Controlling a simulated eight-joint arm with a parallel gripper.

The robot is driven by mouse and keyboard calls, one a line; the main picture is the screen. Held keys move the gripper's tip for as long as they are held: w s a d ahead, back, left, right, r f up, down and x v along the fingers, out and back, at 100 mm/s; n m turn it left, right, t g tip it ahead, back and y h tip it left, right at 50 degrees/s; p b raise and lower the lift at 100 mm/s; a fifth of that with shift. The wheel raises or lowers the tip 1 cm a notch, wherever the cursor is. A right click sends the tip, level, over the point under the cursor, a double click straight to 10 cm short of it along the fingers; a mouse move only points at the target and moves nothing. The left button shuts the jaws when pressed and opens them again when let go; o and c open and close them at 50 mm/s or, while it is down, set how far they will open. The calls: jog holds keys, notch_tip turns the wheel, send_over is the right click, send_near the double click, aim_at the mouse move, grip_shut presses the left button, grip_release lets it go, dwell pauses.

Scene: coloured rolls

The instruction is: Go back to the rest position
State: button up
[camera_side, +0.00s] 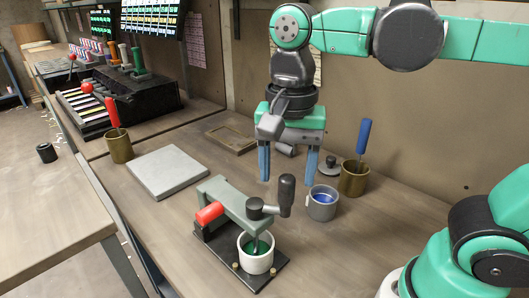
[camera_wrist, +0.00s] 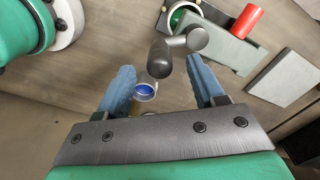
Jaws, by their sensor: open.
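My gripper (camera_side: 288,166) hangs above the bench with its two blue fingers pointing down, spread apart and empty. In the wrist view its fingers (camera_wrist: 163,92) stand wide apart with nothing held between them. Below and in front is a hand-cranked device (camera_side: 235,212) with a dark crank handle (camera_side: 286,194) and a red roll (camera_side: 209,213) at its side. A white cup (camera_side: 256,262) with green inside sits on the device's black base.
A grey cup (camera_side: 321,204) with blue inside stands right of the device. A brass pot (camera_side: 354,180) holds a blue-handled tool; another brass pot (camera_side: 119,148) holds a red-handled one. A grey slab (camera_side: 167,173) lies left. A black rack (camera_side: 110,102) stands at the back left.

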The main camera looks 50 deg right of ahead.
notch_tip(320, 180, down, 4)
jog(key=shift+r, duration=0.1)
jog(key=w+r+n, duration=0.2)
jog(key=w+n, duration=0.5)
jog(key=n, duration=1.5)
jog(key=s+d+f+m+t, duration=0.3)
jog(key=d+m+t, duration=0.3)
jog(key=m, duration=0.4)
jog(key=shift+s+d+f+m+t, duration=0.25)
jog(key=shift+s+f+m+t, duration=0.1)
jog(key=shift+t, duration=0.25)
